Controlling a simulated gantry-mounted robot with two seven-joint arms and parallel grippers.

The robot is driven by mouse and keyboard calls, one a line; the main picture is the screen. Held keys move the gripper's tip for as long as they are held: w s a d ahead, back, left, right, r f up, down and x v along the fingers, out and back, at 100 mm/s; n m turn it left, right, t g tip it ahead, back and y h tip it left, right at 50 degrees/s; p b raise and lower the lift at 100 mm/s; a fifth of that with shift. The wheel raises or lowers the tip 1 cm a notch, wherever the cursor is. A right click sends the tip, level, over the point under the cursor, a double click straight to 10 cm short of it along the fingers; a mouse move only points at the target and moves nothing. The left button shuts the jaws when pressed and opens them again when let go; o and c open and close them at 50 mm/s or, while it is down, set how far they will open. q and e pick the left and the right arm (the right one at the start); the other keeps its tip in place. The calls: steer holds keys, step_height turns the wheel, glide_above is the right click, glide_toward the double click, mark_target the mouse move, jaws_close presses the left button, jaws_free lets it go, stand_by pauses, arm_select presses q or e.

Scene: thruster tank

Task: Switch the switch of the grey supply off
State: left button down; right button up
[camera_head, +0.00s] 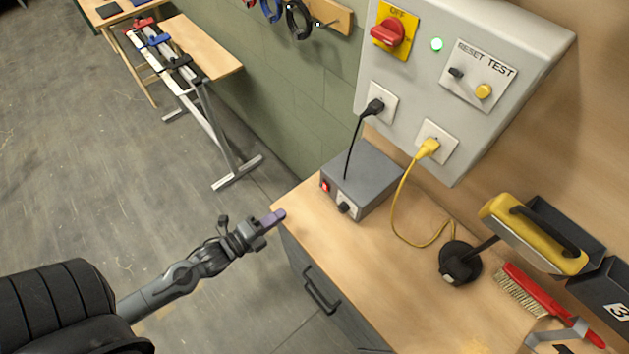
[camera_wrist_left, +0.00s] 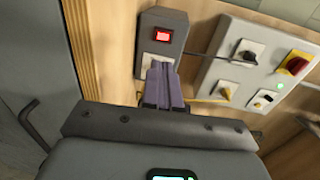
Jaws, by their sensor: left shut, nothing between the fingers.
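The grey supply (camera_head: 365,175) is a box on the wooden bench, below the wall panel. Its red switch (camera_head: 325,186) is on its front face, left of a black knob (camera_head: 344,208) on a pale plate. In the left wrist view the supply (camera_wrist_left: 175,22) shows its front, and the switch (camera_wrist_left: 162,36) glows red. My left gripper (camera_head: 278,216) is shut and empty, its purple fingers at the bench's left corner, apart from the supply. In the left wrist view the fingers (camera_wrist_left: 163,82) point toward the supply and partly cover the knob's plate. My right gripper is not in view.
The wall panel (camera_head: 540,45) has a red rotary switch (camera_head: 388,32), a green light, and sockets with black and yellow plugs. The yellow cable (camera_head: 398,210) runs onto the bench. A yellow-handled tool (camera_head: 535,235) and red brush (camera_head: 545,300) are at right. Bare bench (camera_head: 350,265) lies in front of the supply.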

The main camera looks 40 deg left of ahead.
arm_select(q)
glide_toward(324, 188)
steer(key=w, duration=0.5)
steer(key=shift+w+d+f, duration=0.1)
steer(key=shift+d+f, duration=0.1)
steer(key=shift+f, duration=0.2)
steer(key=shift+w+d+f, duration=0.1)
steer(key=shift+w+f, duration=0.05)
steer(key=shift+w, duration=0.6)
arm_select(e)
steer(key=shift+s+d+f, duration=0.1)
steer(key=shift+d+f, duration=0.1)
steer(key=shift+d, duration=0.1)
